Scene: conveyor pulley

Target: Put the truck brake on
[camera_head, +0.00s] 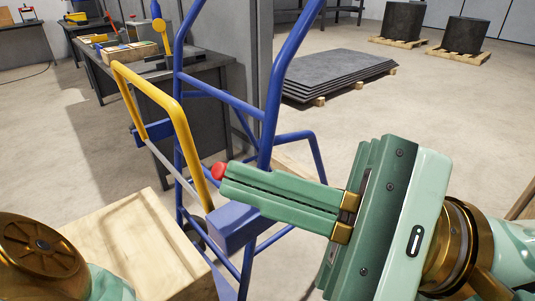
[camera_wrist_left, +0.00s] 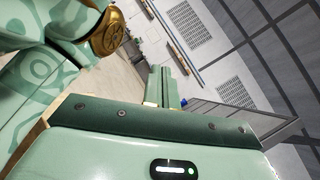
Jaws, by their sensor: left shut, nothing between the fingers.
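The truck is a blue tubular frame (camera_head: 277,90) in the middle of the head view, with a yellow looped bar (camera_head: 178,115) at its left. A blue block (camera_head: 232,224) on the truck lies just below the fingers. The knob's stem is hidden.
A light wooden box (camera_head: 135,235) stands at the lower left, close to the truck. A dark workbench (camera_head: 175,85) with tools stands behind the frame. A stack of dark sheets (camera_head: 335,72) lies on the floor behind right; open floor (camera_head: 400,110) lies in front of it.

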